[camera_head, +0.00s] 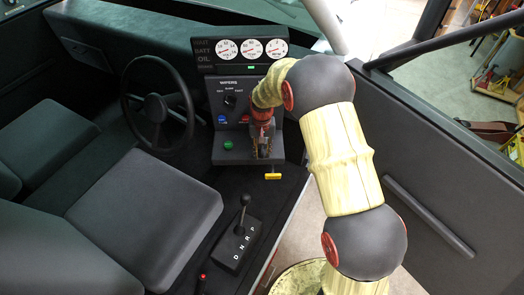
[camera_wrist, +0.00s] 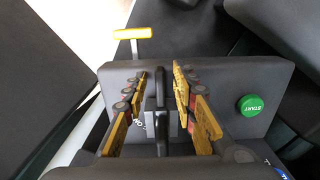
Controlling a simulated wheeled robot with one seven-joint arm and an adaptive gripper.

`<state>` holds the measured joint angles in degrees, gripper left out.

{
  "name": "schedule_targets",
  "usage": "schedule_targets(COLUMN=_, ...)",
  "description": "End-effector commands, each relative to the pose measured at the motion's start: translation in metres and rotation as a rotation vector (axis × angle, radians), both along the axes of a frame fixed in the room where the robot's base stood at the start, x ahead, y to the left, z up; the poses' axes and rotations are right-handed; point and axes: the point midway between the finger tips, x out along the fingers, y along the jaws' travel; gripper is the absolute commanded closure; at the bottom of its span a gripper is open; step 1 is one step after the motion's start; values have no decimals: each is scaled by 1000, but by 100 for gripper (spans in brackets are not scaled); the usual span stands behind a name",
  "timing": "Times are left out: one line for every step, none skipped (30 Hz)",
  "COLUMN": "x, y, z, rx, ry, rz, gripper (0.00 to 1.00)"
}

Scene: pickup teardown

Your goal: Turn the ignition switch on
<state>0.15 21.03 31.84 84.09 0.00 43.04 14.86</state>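The ignition switch shows in the wrist view as a thin black upright handle (camera_wrist: 161,105) on the grey dash ledge, with partly hidden white lettering beside it. My gripper (camera_wrist: 160,74) has its yellow fingers on both sides of the handle, with a visible gap on each side, so it is open around the handle. In the head view my gripper (camera_head: 264,150) reaches down to the right part of the ledge and hides the switch there. The green START button (camera_wrist: 251,105) is right of the switch in the wrist view; the head view shows it too (camera_head: 228,145).
The control panel (camera_head: 224,84) has a wiper knob (camera_head: 230,101) and a blue button (camera_head: 222,119). A yellow pull handle (camera_head: 273,177) hangs below the ledge. The steering wheel (camera_head: 157,107) is left, the gear shifter (camera_head: 240,230) below, and the door (camera_head: 430,170) right.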

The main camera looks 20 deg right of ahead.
Motion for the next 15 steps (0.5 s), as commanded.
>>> schedule_targets(x=0, y=0, z=0, rx=0, ry=0, rz=0, gripper=73)
schedule_targets(x=0, y=0, z=0, rx=0, ry=0, rz=0, gripper=73)
schedule_targets(x=0, y=0, z=0, rx=0, ry=0, rz=0, gripper=73)
schedule_targets(x=0, y=0, z=0, rx=0, ry=0, rz=0, gripper=73)
schedule_targets(x=0, y=0, z=0, rx=0, ry=0, rz=0, gripper=75)
schedule_targets(x=0, y=0, z=0, rx=0, ry=0, rz=0, gripper=77)
schedule_targets(x=0, y=0, z=0, rx=0, ry=0, rz=0, gripper=79)
schedule_targets(x=0, y=0, z=0, rx=0, ry=0, rz=0, gripper=81)
schedule_targets(x=0, y=0, z=0, rx=0, ry=0, rz=0, gripper=83)
schedule_targets(x=0, y=0, z=0, rx=0, ry=0, rz=0, gripper=85)
schedule_targets(x=0, y=0, z=1, rx=0, ry=0, rz=0, gripper=86)
schedule_targets(x=0, y=0, z=1, rx=0, ry=0, rz=0, gripper=89)
schedule_targets(x=0, y=0, z=1, rx=0, ry=0, rz=0, gripper=90)
schedule_targets(x=0, y=0, z=1, rx=0, ry=0, rz=0, gripper=92)
schedule_targets(x=0, y=0, z=1, rx=0, ry=0, rz=0, gripper=94)
